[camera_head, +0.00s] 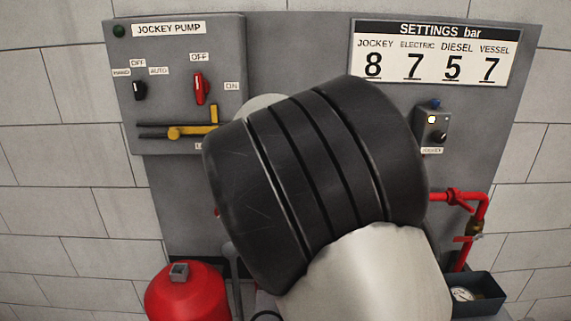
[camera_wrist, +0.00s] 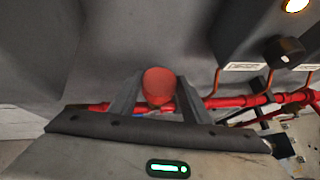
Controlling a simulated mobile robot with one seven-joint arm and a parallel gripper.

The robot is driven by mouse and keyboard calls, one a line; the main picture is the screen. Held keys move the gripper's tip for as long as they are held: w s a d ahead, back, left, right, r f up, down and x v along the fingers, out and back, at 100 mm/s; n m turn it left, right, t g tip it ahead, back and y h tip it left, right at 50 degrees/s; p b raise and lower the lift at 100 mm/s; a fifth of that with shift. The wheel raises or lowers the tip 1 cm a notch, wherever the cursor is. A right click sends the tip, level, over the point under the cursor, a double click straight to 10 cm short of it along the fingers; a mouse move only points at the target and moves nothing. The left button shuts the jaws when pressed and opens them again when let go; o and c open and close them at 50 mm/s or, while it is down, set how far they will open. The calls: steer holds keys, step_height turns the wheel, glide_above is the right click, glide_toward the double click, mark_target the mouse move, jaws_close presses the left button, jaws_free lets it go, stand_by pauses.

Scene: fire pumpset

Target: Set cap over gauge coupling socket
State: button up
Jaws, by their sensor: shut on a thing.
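A rounded red-orange cap (camera_wrist: 158,84) is between the two fingers of my gripper (camera_wrist: 158,92) in the wrist view. The gripper is shut on it, and the cap sits at the fingertips. In the head view my arm hides the gripper and the cap. Red pipework (camera_head: 472,199) with a brass-coloured fitting (camera_head: 475,227) stands at the right of the panel in the head view. Red pipe (camera_wrist: 245,101) also runs behind the fingers in the wrist view. I cannot make out the gauge coupling socket for certain in either view.
A dark tray (camera_head: 492,282) at lower right holds a round gauge (camera_head: 464,294). A red tank (camera_head: 186,293) stands at lower left. A control box (camera_head: 185,95) and a small switch box (camera_head: 431,130) are on the grey back panel (camera_head: 290,50). Pipes crowd the wrist view's right side.

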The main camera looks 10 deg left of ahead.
steer(key=shift+f+b, duration=0.55)
steer(key=shift+f, duration=0.15)
stand_by(0.5)
steer(key=o, duration=1.2)
